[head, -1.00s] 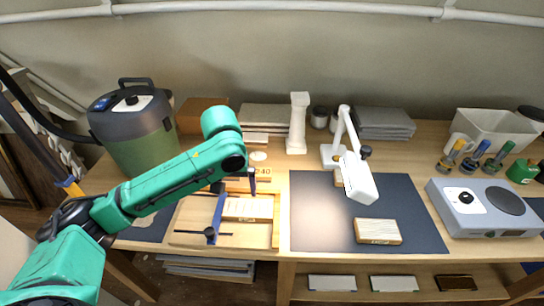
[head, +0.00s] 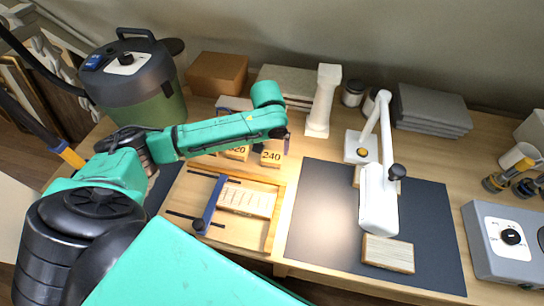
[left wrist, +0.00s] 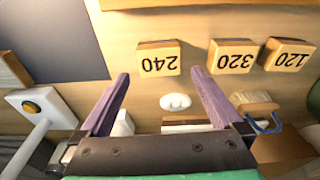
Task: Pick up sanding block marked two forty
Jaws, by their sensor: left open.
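The sanding block marked 240 (head: 271,157) stands on the bench just behind the wooden clamp frame. In the left wrist view this block (left wrist: 158,60) is upside down, beyond and between my fingertips, and nothing touches it. The block marked 320 (head: 237,153) is beside it, and it also shows in the left wrist view (left wrist: 232,59). A block marked 120 (left wrist: 288,56) is at the right there. My left gripper (left wrist: 158,78) is open and empty, its purple fingers spread apart. In the head view it (head: 286,144) is above the 240 block, partly hidden by its arm.
A wooden frame (head: 279,215) with a blue clamp bar (head: 211,206) is in front of the blocks. A white lamp (head: 378,200) stands over a dark mat (head: 318,220), with a wooden block (head: 388,254) on it. A white post (head: 321,100) and a brown box (head: 217,74) stand behind.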

